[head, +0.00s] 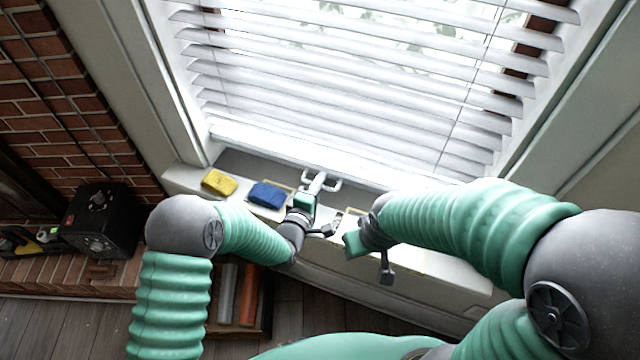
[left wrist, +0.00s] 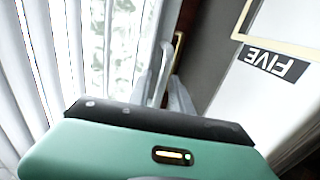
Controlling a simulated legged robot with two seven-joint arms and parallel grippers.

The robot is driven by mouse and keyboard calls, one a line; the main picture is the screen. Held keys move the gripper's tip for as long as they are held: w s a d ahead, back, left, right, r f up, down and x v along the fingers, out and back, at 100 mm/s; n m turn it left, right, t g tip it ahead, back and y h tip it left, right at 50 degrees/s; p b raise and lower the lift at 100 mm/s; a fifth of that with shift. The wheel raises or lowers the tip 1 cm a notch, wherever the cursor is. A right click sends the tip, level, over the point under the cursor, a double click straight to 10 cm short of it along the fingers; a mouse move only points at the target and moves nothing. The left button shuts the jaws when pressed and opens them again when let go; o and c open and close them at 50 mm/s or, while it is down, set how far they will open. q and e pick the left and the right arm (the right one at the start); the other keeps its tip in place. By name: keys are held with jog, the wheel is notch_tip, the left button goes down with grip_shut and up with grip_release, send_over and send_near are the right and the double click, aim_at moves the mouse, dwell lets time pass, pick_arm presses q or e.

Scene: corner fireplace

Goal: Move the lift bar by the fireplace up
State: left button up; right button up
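The lift bar (head: 334,184) is a white, U-shaped handle at the bottom edge of the white blinds (head: 350,90). In the left wrist view the pale bar (left wrist: 160,72) stands beside the grey fingers. My left gripper (head: 317,183) reaches up to the bar, with its fingers at the bar's left part. I cannot tell whether the fingers close around it or only lie against it. My right gripper (head: 347,228) is lower and to the right, over the sill. Its fingers are mostly hidden by its own hand.
On the white sill (head: 450,272) lie a yellow sponge (head: 219,183) and a blue sponge (head: 268,194). A "FIVE" label (left wrist: 273,63) shows in the left wrist view. A black box (head: 101,220) stands by the brick fireplace (head: 50,90) at left. The sill's right part is clear.

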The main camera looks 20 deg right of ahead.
pick_arm(q)
jog(key=shift+a, duration=0.2)
grip_shut()
jog(key=shift+d, duration=0.1)
jog(key=shift+s+d+r, duration=0.1)
jog(key=shift+s+d, duration=0.05)
jog(key=shift+d, duration=0.05)
dwell(0.7)
